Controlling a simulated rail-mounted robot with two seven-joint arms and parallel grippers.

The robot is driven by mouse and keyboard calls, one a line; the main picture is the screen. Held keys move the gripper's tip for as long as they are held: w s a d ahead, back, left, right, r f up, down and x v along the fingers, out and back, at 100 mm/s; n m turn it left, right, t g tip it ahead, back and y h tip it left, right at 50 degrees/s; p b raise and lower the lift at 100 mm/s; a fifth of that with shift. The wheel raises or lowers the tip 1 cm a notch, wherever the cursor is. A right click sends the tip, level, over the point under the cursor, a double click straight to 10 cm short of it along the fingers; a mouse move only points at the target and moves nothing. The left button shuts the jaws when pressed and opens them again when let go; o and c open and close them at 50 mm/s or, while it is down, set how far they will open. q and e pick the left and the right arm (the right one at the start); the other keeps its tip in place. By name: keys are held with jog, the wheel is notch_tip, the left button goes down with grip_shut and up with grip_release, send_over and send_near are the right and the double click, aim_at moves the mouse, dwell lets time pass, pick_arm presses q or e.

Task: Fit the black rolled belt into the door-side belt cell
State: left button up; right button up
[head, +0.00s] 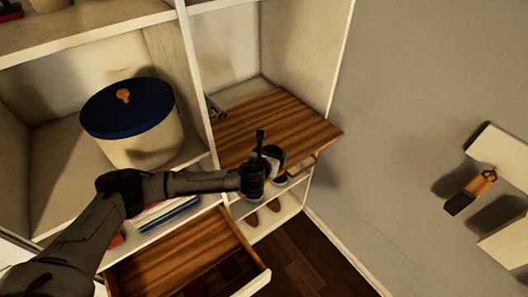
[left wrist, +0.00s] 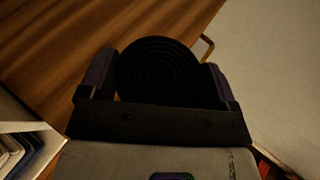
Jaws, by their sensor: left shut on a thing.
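The black rolled belt (left wrist: 158,72) shows in the left wrist view as a flat spiral coil between the two fingers of my left gripper (left wrist: 158,82). The gripper is shut on it. In the head view my left gripper (head: 262,158) is over the front of a pulled-out wooden board, and the belt is hard to tell from the dark fingers. An open wooden drawer (head: 172,250) is below and to the left of the gripper. Dark compartments show in its near part, but I cannot tell which is the door-side belt cell. My right gripper is not in view.
The pulled-out wooden board (head: 290,122) juts from the right bay. A cream round box with a blue lid (head: 126,108) stands on the left shelf. Shoes (head: 262,212) rest on a low shelf. Wall holders (head: 500,148) are at right. Floor right of the drawer is clear.

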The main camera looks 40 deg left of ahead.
pick_arm(q)
jog(key=shift+s+d+r, duration=0.2)
jog(key=shift+d+r, duration=0.35)
jog(key=shift+d, duration=0.25)
jog(key=shift+a, duration=0.2)
jog(key=shift+s+a+r, duration=0.15)
jog(key=shift+s, duration=0.6)
jog(key=s+d+r+m+h, duration=0.3)
jog(key=s+d+r, duration=0.9)
jog(key=s+r, duration=0.15)
jog(key=w+r+p, duration=0.3)
jog(key=r+p, duration=0.3)
jog(key=r, duration=0.2)
jog(key=w+r+p, duration=0.4)
jog(key=r+p, duration=0.2)
jog(key=r, duration=0.2)
jog(key=shift+w+a+r+t, duration=0.25)
jog(key=shift+w+r+t, duration=0.05)
jog(key=shift+r, duration=0.1)
jog(key=shift+d, duration=0.1)
